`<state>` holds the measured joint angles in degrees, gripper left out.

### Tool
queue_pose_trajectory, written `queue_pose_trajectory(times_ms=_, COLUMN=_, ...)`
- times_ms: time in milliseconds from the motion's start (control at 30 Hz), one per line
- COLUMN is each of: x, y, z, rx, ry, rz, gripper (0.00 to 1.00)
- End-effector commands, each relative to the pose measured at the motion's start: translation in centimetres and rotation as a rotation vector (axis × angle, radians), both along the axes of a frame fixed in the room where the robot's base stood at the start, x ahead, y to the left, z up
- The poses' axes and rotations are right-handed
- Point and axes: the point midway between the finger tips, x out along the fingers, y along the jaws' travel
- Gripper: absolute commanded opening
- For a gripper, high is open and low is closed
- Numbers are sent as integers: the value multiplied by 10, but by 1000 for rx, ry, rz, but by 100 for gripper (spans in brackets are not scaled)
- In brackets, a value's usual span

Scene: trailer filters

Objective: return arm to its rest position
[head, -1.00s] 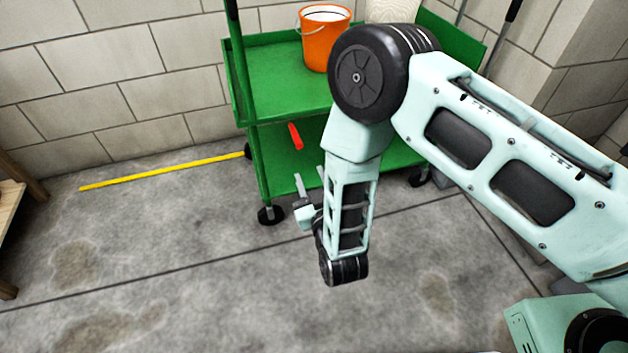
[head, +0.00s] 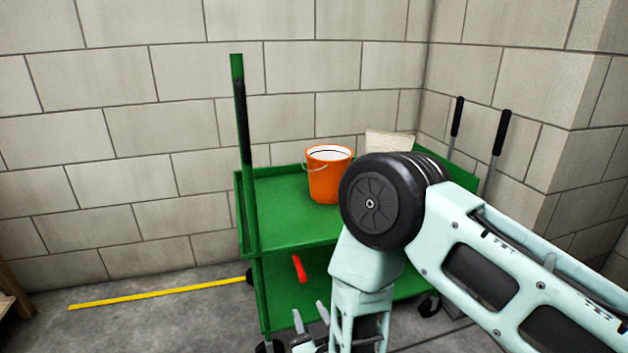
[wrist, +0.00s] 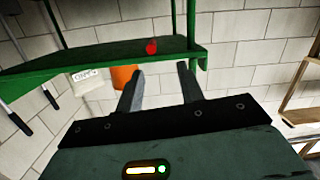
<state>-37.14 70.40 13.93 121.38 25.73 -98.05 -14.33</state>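My gripper (head: 311,322) is low in the head view, in front of the green cart's lower shelf, with its two fingers apart. In the wrist view my gripper (wrist: 161,88) shows two spread fingers with nothing between them. My arm comes in from the lower right of the head view, bent at a dark joint in front of the cart. The lower part of my wrist is cut off by the bottom edge.
A red object (head: 299,268) lies on the lower shelf. A yellow floor line (head: 165,289) runs left. A wooden shelf (wrist: 300,103) stands right in the wrist view.

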Motion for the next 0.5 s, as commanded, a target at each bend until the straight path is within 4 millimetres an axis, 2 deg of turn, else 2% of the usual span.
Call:
queue_pose_trajectory(times_ms=33, x=6, y=7, z=15, rx=18, ry=57, rz=20, gripper=38)
queue_pose_trajectory(times_ms=100, x=9, y=16, z=29, rx=29, ry=157, rz=52, gripper=38)
queue_pose_trajectory(times_ms=233, x=2, y=27, z=55, rx=32, ry=344, rz=123, gripper=38)
queue_pose_trajectory(times_ms=367, x=-18, y=29, z=83, rx=6, ry=519, rz=194, gripper=38)
queue_pose_trajectory(times_ms=500, x=-52, y=18, z=113, rx=-54, ry=697, rz=261, gripper=38)
